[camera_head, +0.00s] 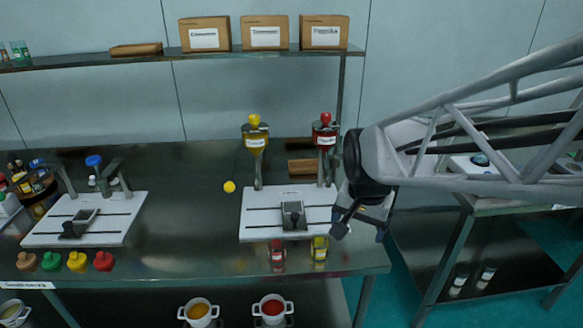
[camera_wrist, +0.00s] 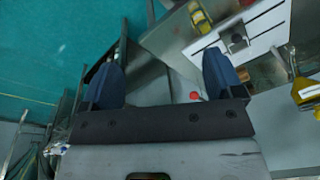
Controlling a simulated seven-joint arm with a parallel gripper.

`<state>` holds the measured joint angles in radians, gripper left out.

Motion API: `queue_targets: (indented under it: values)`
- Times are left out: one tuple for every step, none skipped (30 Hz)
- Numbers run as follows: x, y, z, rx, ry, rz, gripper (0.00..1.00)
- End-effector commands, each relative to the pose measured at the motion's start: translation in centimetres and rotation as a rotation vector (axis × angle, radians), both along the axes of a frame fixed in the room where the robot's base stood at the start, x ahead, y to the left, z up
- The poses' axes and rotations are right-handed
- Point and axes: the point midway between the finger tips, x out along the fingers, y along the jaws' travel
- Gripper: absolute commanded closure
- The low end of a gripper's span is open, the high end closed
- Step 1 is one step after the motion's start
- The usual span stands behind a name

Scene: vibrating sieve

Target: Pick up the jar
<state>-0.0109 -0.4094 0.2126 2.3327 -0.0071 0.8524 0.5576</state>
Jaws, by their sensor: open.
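Two small jars stand at the front of the middle white plate: one with red contents or label (camera_head: 277,255) and one yellow-green (camera_head: 319,252). The yellow one also shows at the top of the wrist view (camera_wrist: 200,18). Which one the task means I cannot tell. My gripper (camera_head: 360,234) hangs to the right of the plate, near the table's right end, apart from both jars. In the wrist view my gripper (camera_wrist: 162,72) has its two blue fingers wide apart with nothing held between them.
The white plate (camera_head: 262,225) carries a grey block (camera_head: 293,214), with yellow (camera_head: 256,138) and red (camera_head: 325,135) dispensers behind. A second plate (camera_head: 60,232) and coloured lids (camera_head: 78,262) are at left. White pots (camera_head: 199,312) sit below.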

Motion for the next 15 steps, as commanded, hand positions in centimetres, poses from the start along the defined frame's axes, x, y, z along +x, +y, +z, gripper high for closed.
queue_targets:
  values:
    - [1.2, 0.1, -0.7, 0.006, 0.01, -0.039, 0.14]
    - [1.9, 0.2, -1.0, 0.01, 0.014, -0.066, 0.14]
    - [2.9, 0.2, -1.5, 0.016, 0.019, -0.102, 0.14]
    - [3.5, 0.3, -1.9, 0.02, 0.024, -0.13, 0.14]
    - [4.2, 0.3, -2.3, 0.023, 0.028, -0.157, 0.14]
    - [5.1, 0.4, -2.7, 0.028, 0.032, -0.193, 0.14]
    - [5.7, 0.5, -3.2, 0.031, 0.037, -0.221, 0.14]
    - [6.4, 0.5, -3.7, 0.035, 0.041, -0.248, 0.14]
    - [7.3, 0.6, -4.2, 0.04, 0.046, -0.284, 0.14]
    - [7.9, 0.7, -4.7, 0.042, 0.05, -0.311, 0.14]
    - [8.6, 0.7, -5.2, 0.045, 0.054, -0.339, 0.14]
    - [9.4, 0.8, -5.9, 0.049, 0.06, -0.375, 0.14]
    - [10.1, 0.9, -6.4, 0.052, 0.063, -0.403, 0.14]
    - [10.7, 1.0, -6.9, 0.055, 0.066, -0.43, 0.14]
    - [11.5, 1.1, -7.7, 0.057, 0.073, -0.467, 0.14]
